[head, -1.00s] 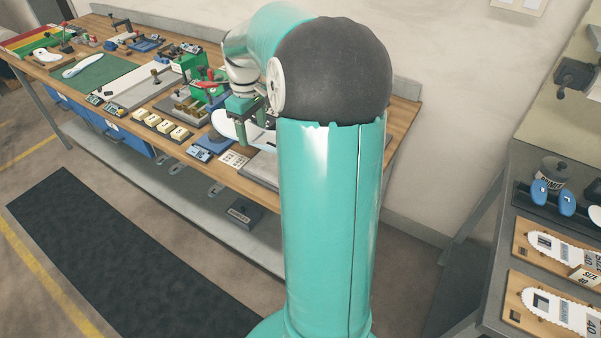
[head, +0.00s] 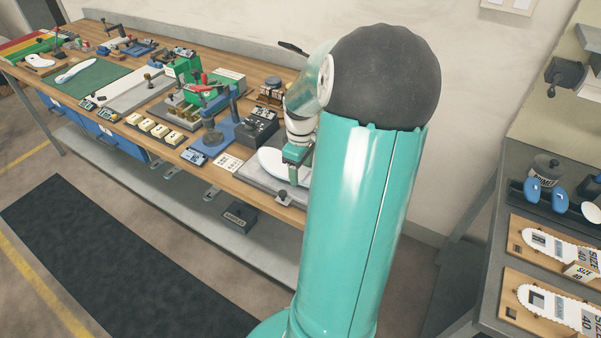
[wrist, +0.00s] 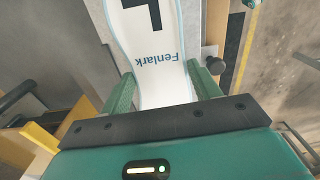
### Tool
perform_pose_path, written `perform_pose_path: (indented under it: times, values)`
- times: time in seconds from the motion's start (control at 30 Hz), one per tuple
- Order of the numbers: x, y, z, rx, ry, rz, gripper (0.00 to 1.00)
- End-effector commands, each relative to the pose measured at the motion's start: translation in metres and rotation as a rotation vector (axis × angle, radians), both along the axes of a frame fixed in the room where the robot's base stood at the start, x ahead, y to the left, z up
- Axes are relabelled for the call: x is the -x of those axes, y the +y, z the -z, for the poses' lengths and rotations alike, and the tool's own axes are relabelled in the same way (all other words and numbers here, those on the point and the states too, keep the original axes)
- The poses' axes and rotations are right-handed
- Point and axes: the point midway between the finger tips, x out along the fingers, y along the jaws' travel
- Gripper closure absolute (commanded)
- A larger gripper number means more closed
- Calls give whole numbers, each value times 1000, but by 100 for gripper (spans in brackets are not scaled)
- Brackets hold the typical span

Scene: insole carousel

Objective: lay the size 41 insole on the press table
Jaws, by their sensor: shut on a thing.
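A white insole (head: 270,161) is at the right end of the bench in the head view. In the wrist view the insole (wrist: 158,62) shows blue edging, the word "Fenlark" and a large black letter; no size number shows. My gripper (wrist: 162,88) has its green fingers on both sides of the insole and is shut on it. In the head view my gripper (head: 294,158) is at the insole's right end, partly behind my arm. The insole is over a grey flat plate (head: 262,184); I cannot tell whether it touches it, or whether this plate is the press table.
A blue stand with a round dark pad (head: 213,137) and a black box (head: 260,124) stand left of the insole. A card with small marks (head: 228,163) lies beside the plate. Size 40 boards (head: 550,300) lie on a separate table at right.

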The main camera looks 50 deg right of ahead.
Motion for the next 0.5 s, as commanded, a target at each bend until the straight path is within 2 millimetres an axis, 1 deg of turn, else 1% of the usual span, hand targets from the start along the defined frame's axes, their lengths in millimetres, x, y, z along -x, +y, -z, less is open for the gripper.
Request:
perform_pose_path:
  times: [0.03, 0.13, 0.47, 0.5]
  values:
    - [0, 1, 10, -5, 1, -1, 64]
    - [0, 1, 19, -2, 1, -1, 64]
    - [-1, 1, 22, -1, 1, -1, 64]
    - [-1, 1, 22, -1, 1, -1, 32]
